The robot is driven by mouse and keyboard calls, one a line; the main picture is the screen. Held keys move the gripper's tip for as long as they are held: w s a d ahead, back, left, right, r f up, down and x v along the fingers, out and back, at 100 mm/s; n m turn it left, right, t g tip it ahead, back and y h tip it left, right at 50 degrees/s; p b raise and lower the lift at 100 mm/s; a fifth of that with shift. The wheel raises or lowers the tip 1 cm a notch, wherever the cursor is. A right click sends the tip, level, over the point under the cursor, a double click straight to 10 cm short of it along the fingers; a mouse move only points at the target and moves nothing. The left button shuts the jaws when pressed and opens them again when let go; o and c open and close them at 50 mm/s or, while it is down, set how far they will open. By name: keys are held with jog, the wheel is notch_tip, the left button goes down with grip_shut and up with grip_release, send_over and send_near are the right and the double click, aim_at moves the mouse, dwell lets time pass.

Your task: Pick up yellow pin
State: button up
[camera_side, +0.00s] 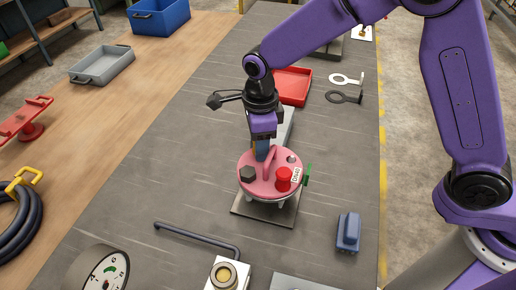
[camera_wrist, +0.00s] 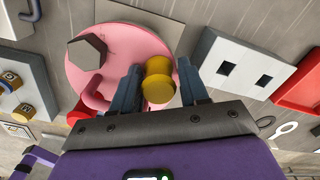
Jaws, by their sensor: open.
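The yellow pin (camera_wrist: 158,82) has a round head and stands at the edge of the pink flanged spool (camera_wrist: 112,42). My gripper (camera_wrist: 160,68) is open, with one blue-grey finger on each side of the pin; I cannot tell whether either finger touches it. In the side view my gripper (camera_side: 263,150) points down at the far edge of the spool's pink top (camera_side: 262,189). There the pin is mostly hidden behind the fingers.
The spool top also carries a dark hex piece (camera_side: 247,174), a red knob (camera_side: 284,178) and a raised pink handle. It stands on a grey plate (camera_side: 250,217). A red tray (camera_side: 293,86) lies behind, a blue block (camera_side: 348,232) front right, and a bent bar (camera_side: 195,238) front left.

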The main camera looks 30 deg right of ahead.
jog(key=shift+s+f, duration=0.15)
jog(key=shift+f, duration=0.05)
jog(key=shift+d, duration=0.1)
jog(key=c, duration=0.8)
jog(key=shift+d, duration=0.1)
